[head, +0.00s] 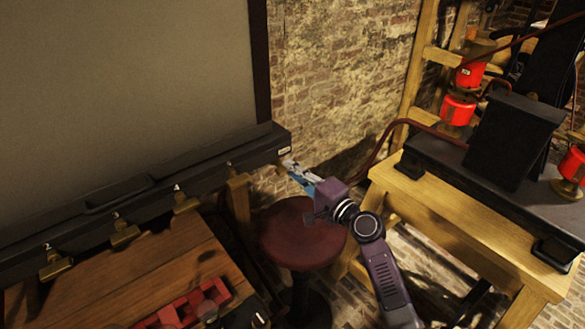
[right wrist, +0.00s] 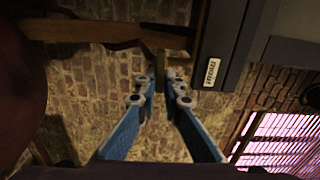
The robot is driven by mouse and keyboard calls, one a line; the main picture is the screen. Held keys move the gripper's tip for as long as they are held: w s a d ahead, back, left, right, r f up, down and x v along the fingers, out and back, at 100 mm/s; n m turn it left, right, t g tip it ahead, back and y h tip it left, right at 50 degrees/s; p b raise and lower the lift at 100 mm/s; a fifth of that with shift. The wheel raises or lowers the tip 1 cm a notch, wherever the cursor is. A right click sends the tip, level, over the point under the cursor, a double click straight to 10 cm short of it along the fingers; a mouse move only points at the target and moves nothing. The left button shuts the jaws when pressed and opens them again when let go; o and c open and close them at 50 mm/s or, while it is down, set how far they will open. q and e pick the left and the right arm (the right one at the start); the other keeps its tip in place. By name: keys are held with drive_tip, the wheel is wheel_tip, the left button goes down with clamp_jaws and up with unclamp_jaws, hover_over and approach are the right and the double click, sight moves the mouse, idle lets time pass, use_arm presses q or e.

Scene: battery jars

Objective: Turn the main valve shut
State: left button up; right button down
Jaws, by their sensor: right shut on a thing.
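The main valve is a small brass-coloured part under the labelled right end of a long dark rail (head: 150,198). My left gripper is not in view.
Several numbered brass valves (head: 187,203) hang along the rail, above a wooden table (head: 165,265) with a red tray. A round dark red stool (head: 300,235) stands below my right gripper. A wooden bench (head: 460,220) with a black apparatus and red jars (head: 457,109) is at right.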

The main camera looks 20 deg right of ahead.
drive_tip(key=shift+m, duration=0.3)
drive_tip(key=c, duration=2.1)
unclamp_jaws()
drive_tip(key=shift+d, duration=0.1)
drive_tip(key=v, duration=1.2)
